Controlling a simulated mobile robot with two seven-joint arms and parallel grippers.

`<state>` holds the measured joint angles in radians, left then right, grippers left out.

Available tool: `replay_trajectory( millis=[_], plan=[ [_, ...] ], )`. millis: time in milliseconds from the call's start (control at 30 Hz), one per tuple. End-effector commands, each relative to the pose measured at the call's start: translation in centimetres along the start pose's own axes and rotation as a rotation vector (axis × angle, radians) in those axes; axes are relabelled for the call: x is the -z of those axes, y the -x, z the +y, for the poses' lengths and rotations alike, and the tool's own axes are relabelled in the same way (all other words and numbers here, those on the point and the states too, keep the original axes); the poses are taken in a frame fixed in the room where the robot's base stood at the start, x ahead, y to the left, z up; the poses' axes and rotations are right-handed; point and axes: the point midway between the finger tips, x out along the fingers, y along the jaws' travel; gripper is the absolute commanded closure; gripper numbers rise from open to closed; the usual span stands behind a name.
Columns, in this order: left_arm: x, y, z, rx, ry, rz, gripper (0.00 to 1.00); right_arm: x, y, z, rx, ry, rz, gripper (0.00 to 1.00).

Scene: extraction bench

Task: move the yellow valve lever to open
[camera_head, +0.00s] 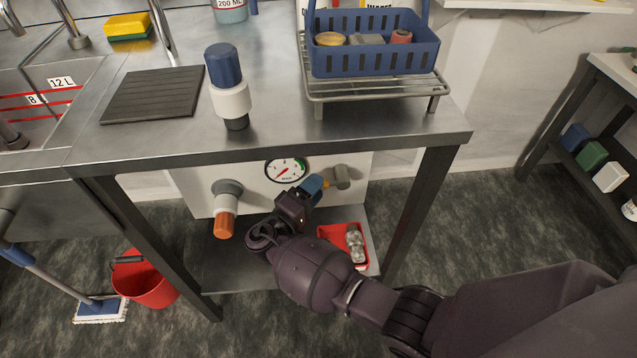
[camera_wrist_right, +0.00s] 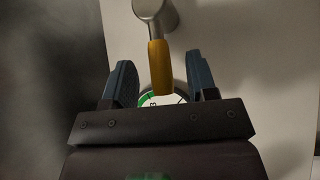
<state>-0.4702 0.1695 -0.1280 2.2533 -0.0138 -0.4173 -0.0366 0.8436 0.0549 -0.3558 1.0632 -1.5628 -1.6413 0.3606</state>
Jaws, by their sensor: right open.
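The yellow valve lever (camera_head: 327,184) sticks out from a grey metal valve body (camera_head: 342,177) on the white panel under the bench. In the head view my right gripper (camera_head: 317,186) is at the lever and hides most of it. In the right wrist view the yellow lever (camera_wrist_right: 159,66) lies between the two blue fingers of my right gripper (camera_wrist_right: 159,72), with a gap on each side. The right gripper is open. The lever's root joins the grey valve body (camera_wrist_right: 157,12) at the top of that view. My left gripper is not in view.
A round gauge (camera_head: 286,170) sits left of the valve, and an orange-ended knob (camera_head: 225,226) farther left. A red tray (camera_head: 329,233) holding a metal part lies on the shelf below. The bench top (camera_head: 275,128) hangs above, with a leg (camera_head: 421,212) to the right.

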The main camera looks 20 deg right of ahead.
Motion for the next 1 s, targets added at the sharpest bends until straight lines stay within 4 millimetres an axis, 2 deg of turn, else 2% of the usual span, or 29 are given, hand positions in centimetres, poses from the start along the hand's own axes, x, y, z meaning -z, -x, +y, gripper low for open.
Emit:
replay_trajectory(
  millis=[200,533,867,1000],
  plan=[
    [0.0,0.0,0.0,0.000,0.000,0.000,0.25,0.0,-1.7,0.0,0.001,0.000,0.001,0.47],
    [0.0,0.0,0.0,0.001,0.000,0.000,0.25,0.0,-1.9,0.0,0.001,0.001,0.000,0.47],
    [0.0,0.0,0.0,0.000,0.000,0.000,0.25,0.0,-1.9,-0.1,0.001,0.001,0.000,0.98],
    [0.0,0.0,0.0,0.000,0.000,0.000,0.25,0.0,-1.9,-0.1,0.001,0.001,0.000,1.00]
  ],
)
